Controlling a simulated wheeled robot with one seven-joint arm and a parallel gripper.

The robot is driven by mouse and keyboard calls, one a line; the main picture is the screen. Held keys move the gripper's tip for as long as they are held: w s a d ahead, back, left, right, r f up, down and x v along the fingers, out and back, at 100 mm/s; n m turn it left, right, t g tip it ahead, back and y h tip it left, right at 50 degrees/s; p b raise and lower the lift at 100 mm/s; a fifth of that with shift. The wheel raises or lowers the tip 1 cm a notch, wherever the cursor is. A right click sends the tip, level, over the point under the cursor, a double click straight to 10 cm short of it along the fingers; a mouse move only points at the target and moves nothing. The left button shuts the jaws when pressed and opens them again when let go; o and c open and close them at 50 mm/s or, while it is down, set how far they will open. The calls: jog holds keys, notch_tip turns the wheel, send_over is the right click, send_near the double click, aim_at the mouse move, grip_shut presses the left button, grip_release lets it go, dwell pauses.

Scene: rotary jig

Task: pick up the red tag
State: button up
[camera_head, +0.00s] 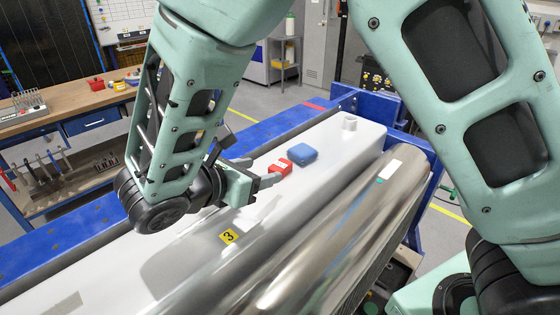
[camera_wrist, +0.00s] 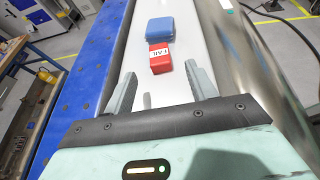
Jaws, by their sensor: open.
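The red tag (camera_head: 280,167) is a small red block with a white label, lying on the long white surface (camera_head: 335,155). In the wrist view the red tag (camera_wrist: 160,60) sits just beyond the fingertips, between their lines, with its label facing me. My gripper (camera_head: 262,178) is low over the white surface, its fingers pointing toward the red tag. In the wrist view my gripper (camera_wrist: 160,75) is open with nothing between its two grey fingers. In the head view I cannot tell whether a finger touches the tag.
A blue block (camera_head: 302,155) lies right behind the red tag, close to it. A shiny metal cylinder (camera_head: 350,220) runs along the right side. A blue frame beam (camera_head: 255,134) borders the left. A yellow "3" marker (camera_head: 229,237) is nearer.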

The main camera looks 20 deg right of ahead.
aim_at(278, 166)
jog(key=p+x, duration=0.3)
jog(key=x, duration=0.3)
jog(key=shift+w+d, duration=0.15)
jog(key=shift+d, duration=0.05)
jog(key=shift+w+d+f, duration=0.1)
jog(key=shift+d+f, duration=0.05)
jog(key=shift+f, duration=0.1)
jog(key=c, duration=1.1)
